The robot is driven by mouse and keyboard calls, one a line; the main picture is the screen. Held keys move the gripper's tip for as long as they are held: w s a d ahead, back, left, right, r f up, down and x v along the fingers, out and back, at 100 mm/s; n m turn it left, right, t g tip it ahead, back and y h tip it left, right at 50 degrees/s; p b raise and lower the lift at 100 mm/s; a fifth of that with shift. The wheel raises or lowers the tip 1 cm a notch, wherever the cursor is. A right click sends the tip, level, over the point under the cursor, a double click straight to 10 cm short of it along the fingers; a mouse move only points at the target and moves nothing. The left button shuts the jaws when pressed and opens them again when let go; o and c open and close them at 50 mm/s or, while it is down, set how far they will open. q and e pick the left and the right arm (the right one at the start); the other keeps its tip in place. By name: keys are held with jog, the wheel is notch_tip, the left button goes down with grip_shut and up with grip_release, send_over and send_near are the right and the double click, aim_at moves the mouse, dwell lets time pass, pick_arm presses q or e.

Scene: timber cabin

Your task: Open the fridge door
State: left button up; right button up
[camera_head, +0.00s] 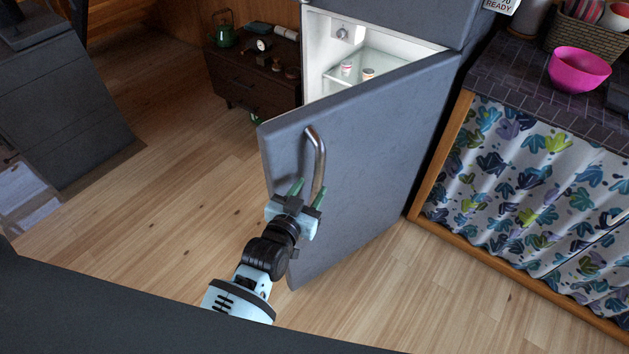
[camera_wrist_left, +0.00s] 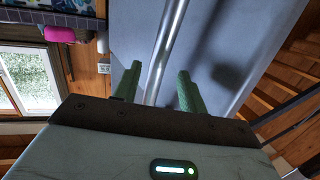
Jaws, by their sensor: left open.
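The fridge door (camera_head: 362,150) is grey and stands partly open, with its free edge swung out to the left. The lit white interior (camera_head: 330,50) shows behind it, with a glass shelf and small jars. A curved metal handle (camera_head: 318,160) is on the door near its free edge. My left gripper (camera_head: 308,193) is open at the lower part of the handle, with green fingers. In the left wrist view the handle (camera_wrist_left: 168,50) runs between the two open fingers (camera_wrist_left: 158,88); contact cannot be told. The door surface (camera_wrist_left: 215,40) lies behind it. My right gripper is not in view.
A counter with a patterned curtain (camera_head: 530,190) and a pink bowl (camera_head: 578,69) stands right of the fridge. A dark wooden cabinet (camera_head: 240,85) is behind left. A dark grey unit (camera_head: 60,105) is at far left. Wooden floor (camera_head: 170,180) left of the door is clear.

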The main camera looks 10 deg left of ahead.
pick_arm(q)
jog(key=shift+v, duration=1.55)
jog(key=shift+c, duration=0.2)
